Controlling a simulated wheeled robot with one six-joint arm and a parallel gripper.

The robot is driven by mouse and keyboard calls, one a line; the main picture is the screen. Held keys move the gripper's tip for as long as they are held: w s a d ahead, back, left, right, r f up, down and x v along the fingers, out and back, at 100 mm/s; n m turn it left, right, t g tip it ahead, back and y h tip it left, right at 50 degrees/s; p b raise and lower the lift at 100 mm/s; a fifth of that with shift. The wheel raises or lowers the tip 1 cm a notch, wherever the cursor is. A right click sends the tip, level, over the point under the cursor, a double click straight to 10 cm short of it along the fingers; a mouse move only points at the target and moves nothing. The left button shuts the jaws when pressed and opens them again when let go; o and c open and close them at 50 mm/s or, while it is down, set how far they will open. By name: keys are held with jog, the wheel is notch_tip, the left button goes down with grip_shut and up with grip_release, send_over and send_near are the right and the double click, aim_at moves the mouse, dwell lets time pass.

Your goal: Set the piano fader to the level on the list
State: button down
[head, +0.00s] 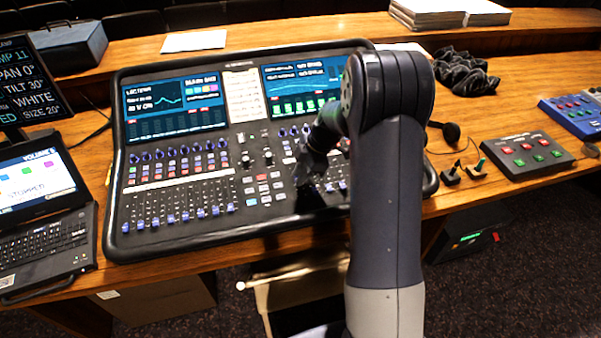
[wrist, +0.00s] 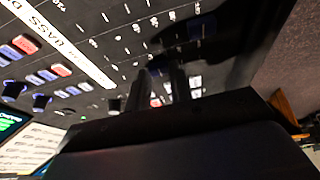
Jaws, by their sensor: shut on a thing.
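The mixing desk (head: 185,165) lies on the wooden table, with rows of blue knobs and a row of faders along its front left. My gripper (head: 305,180) reaches down to the right fader section. In the wrist view my gripper (wrist: 168,85) is shut on a fader cap at the panel; the cap is mostly hidden between the dark fingers. I cannot read which channel it belongs to. A white label strip (wrist: 62,43) there shows "BASS". A white sheet (head: 243,97) with lines of writing, likely the list, sits between the two screens; its text is too small to read.
A laptop (head: 40,195) and a dark display (head: 32,80) stand at the left. A button box (head: 528,155), two small joysticks (head: 464,172) and a blue panel (head: 575,112) are at the right. A black cloth heap (head: 462,75) lies behind my arm.

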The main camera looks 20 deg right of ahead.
jog(key=shift+w+f+b, duration=0.15)
jog(key=shift+w+b, duration=0.05)
jog(key=shift+b, duration=0.6)
jog(key=shift+w+b, duration=0.1)
jog(key=shift+b, duration=0.3)
jog(key=shift+r, duration=0.2)
jog(key=c, duration=1.2)
grip_release()
jog(key=shift+c, duration=0.2)
jog(key=b+v, duration=0.1)
jog(key=v, duration=0.9)
jog(key=shift+d+r, duration=0.2)
jog(key=shift+r, duration=0.15)
